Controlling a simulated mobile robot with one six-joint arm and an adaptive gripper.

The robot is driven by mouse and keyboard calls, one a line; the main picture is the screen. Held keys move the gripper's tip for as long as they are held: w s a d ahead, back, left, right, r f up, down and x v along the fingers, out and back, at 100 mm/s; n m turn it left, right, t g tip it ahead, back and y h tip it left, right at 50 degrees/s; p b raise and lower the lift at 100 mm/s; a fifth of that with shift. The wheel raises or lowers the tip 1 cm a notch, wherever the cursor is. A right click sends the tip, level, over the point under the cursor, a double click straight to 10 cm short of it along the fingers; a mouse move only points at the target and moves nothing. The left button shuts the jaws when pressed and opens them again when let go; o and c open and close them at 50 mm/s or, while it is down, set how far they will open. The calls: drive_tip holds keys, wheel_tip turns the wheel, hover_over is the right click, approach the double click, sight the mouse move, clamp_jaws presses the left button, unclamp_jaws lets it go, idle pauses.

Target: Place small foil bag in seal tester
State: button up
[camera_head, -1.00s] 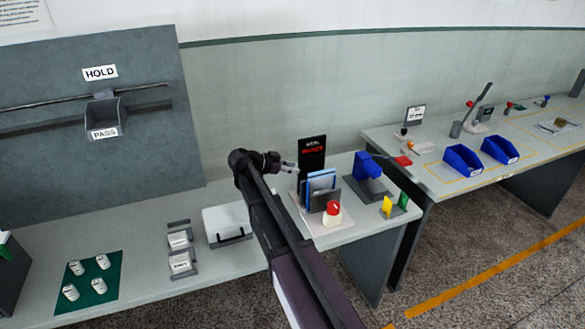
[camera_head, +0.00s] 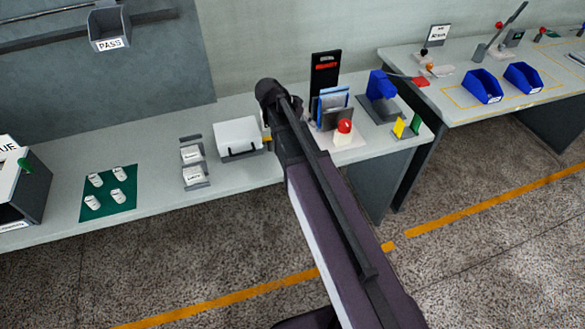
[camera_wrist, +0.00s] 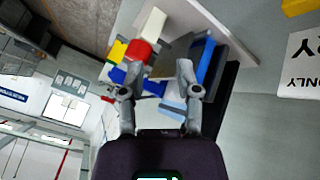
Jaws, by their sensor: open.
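A station with a black upright panel with red marking, blue plates and a red knob on a pale base (camera_head: 345,157) stands on the near bench. It may be the seal tester, but I cannot read its label. In the wrist view its pale base (camera_wrist: 222,32) and blue plate (camera_wrist: 206,62) lie beyond my fingers. My gripper (camera_wrist: 156,82) is open, and nothing is clearly held between its fingers. In the head view my own arm mostly hides it, just left of the station. I cannot make out a small foil bag for certain.
A white box (camera_head: 238,136) stands left of the station. A blue device (camera_head: 381,86) stands to the right, with yellow and green pieces in front. Blue bins (camera_head: 482,86) sit on the right-hand table. A green mat (camera_head: 108,204) holds several white containers.

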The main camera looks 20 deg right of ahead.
drive_tip(key=s+a+f+n+y, duration=0.2)
drive_tip(key=s+a+n+y, duration=0.2)
drive_tip(key=s, duration=0.3)
drive_tip(key=s+a+f+n+y, duration=0.2)
drive_tip(key=s+a+n+y, duration=0.1)
drive_tip(key=s+a+n, duration=0.2)
drive_tip(key=shift+s+n+y, duration=0.4)
drive_tip(key=shift+s+n, duration=0.2)
drive_tip(key=shift+s, duration=0.65)
